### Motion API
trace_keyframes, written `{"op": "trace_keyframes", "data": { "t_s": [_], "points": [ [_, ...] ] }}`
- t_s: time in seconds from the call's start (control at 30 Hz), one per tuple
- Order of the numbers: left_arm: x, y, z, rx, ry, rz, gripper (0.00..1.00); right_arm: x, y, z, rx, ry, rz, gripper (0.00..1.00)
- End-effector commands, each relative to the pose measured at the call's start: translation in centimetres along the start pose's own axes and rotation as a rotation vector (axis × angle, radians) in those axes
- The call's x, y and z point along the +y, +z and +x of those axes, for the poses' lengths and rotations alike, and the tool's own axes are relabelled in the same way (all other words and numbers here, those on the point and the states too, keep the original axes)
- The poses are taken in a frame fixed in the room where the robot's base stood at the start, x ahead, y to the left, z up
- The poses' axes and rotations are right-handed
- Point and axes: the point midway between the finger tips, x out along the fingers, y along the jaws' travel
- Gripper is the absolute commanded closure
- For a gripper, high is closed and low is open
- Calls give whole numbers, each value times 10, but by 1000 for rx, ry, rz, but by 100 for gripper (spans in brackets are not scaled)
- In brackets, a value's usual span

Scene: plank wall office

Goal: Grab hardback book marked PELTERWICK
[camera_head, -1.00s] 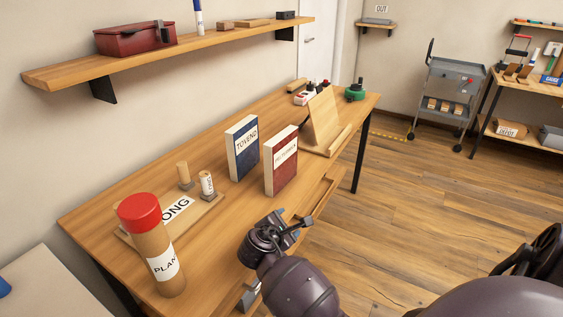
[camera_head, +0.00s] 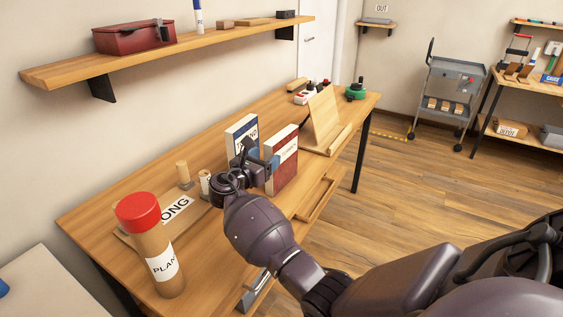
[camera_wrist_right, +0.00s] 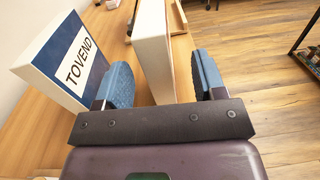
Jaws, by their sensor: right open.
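The red hardback book (camera_head: 284,160) stands upright on the wooden table in the head view. Its white label is partly covered by my gripper and too small to read surely. My right gripper (camera_head: 260,157) is open at its near edge. In the right wrist view, the book (camera_wrist_right: 153,48) shows its pale edge between the two blue fingers (camera_wrist_right: 163,82), with gaps at both sides. The blue book marked TOVEND (camera_head: 238,134) stands just left of it; it also shows in the wrist view (camera_wrist_right: 62,58), close to the left finger. My left gripper is out of view.
A wooden stand (camera_head: 324,122) is behind the red book. A red-capped tube (camera_head: 165,262) and a board with pegs (camera_head: 178,210) are at the table's near end. A shelf (camera_head: 190,48) hangs on the wall above.

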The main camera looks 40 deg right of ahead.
Motion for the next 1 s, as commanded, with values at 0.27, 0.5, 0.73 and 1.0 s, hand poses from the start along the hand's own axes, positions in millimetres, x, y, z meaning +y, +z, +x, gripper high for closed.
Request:
{"op": "trace_keyframes", "data": {
  "t_s": [0.27, 0.5, 0.73, 1.0],
  "points": [
    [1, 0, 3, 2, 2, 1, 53, 2, -2, 18, -1, 1, 0, 36],
    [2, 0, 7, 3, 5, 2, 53, 5, -6, 51, 0, -1, -1, 36],
    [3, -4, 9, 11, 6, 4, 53, 5, -4, 58, 1, 1, 1, 36],
    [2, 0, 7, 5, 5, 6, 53, 5, -4, 58, 1, 1, 2, 64]
  ]
}}
